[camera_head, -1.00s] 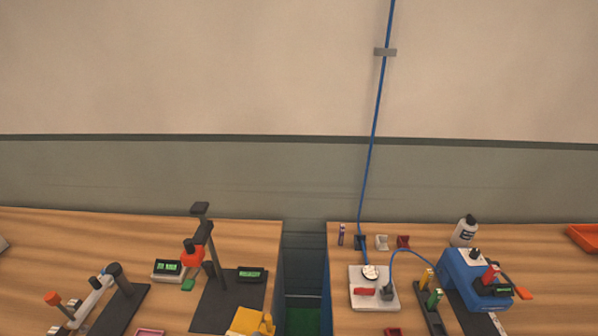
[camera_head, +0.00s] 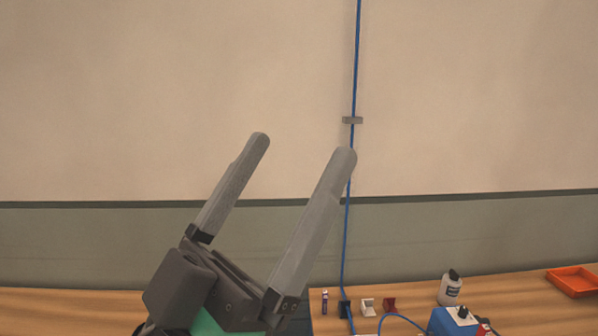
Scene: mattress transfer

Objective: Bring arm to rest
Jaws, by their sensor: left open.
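My left gripper (camera_head: 302,146) is raised in the middle of the head view, its two long grey fingers pointing up and spread apart. It is open, with nothing between the fingers. It shows against the wall, in front of the gap between the two wooden tables, and hides part of that gap. The tip of its right finger overlaps the blue cable in the picture. My right gripper is not in view.
A blue cable (camera_head: 357,60) runs down the wall through a grey clip (camera_head: 352,120). The right table (camera_head: 410,288) holds a white bottle (camera_head: 450,289), an orange tray (camera_head: 574,281), a blue device (camera_head: 455,324) and small blocks. The left table (camera_head: 60,300) shows only its bare back edge.

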